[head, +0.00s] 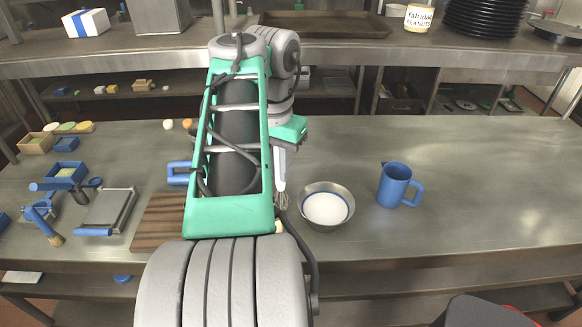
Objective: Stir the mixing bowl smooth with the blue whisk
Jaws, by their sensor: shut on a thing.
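The mixing bowl (313,222) is a steel bowl with white contents, standing upright on the steel counter right of my arm. My gripper (281,172) points down just left of the bowl, partly hidden behind my arm. It is shut on what looks like the whisk (282,201), whose thin wires show below it beside the bowl's left rim. The whisk's handle is hidden, and I cannot tell whether its wires touch the rim or the counter.
A blue pitcher (394,186) stands right of the bowl. A wooden board (157,222), a blue-handled metal press (107,210) and small boxes lie left. A loaded shelf (345,54) crosses behind. The counter's right side is clear.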

